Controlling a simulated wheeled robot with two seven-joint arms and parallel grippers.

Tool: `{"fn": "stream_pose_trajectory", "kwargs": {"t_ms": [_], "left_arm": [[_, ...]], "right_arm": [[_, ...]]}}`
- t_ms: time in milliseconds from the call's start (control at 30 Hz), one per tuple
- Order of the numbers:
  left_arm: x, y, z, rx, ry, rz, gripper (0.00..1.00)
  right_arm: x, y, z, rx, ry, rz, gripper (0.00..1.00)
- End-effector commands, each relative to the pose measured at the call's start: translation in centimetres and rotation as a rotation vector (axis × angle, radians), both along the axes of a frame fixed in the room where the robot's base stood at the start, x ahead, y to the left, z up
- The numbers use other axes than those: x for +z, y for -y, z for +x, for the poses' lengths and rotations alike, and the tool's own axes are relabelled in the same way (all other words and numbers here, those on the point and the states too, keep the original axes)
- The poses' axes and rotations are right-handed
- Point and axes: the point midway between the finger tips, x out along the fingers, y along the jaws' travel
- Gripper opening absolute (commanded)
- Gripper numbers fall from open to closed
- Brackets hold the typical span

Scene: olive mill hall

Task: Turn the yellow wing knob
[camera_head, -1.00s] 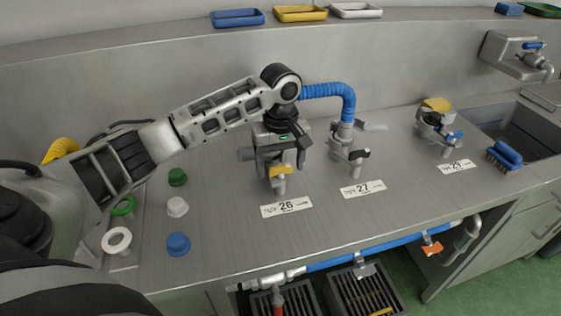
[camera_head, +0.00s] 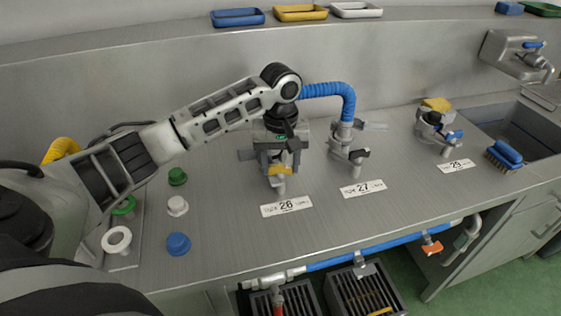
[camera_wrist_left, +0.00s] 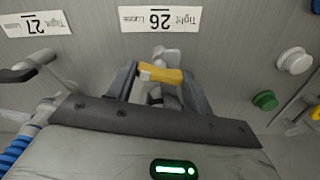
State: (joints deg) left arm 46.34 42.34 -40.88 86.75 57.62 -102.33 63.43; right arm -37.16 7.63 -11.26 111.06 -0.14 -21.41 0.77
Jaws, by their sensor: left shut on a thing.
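The yellow wing knob (camera_head: 280,170) sits on a metal valve fitting behind the label 26 (camera_head: 286,206). My left gripper (camera_head: 279,169) reaches down over it from above, with a finger on each side, and is shut on the knob. In the left wrist view the yellow wing (camera_wrist_left: 160,73) lies across the space between the two dark fingers (camera_wrist_left: 158,82). The label 26 (camera_wrist_left: 160,20) shows upside down there, with "Tight" and "Loose" printed on it. The lower fitting is partly hidden by the gripper. My right gripper is not in view.
A valve with a dark handle (camera_head: 357,155) and blue hose (camera_head: 330,91) stands close right. Another valve (camera_head: 437,125) stands by label 29, near a blue brush (camera_head: 505,155) and sink (camera_head: 528,130). Green, white and blue caps (camera_head: 178,244) lie left.

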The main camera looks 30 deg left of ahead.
Motion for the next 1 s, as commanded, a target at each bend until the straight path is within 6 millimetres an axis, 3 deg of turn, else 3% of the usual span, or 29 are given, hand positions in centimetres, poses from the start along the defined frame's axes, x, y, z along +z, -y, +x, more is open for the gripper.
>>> {"fn": "stream_pose_trajectory", "kwargs": {"t_ms": [1000], "left_arm": [[0.16,-0.06,0.06,-0.961,0.002,0.0,0.28]], "right_arm": [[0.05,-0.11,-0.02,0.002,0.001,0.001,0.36]]}}
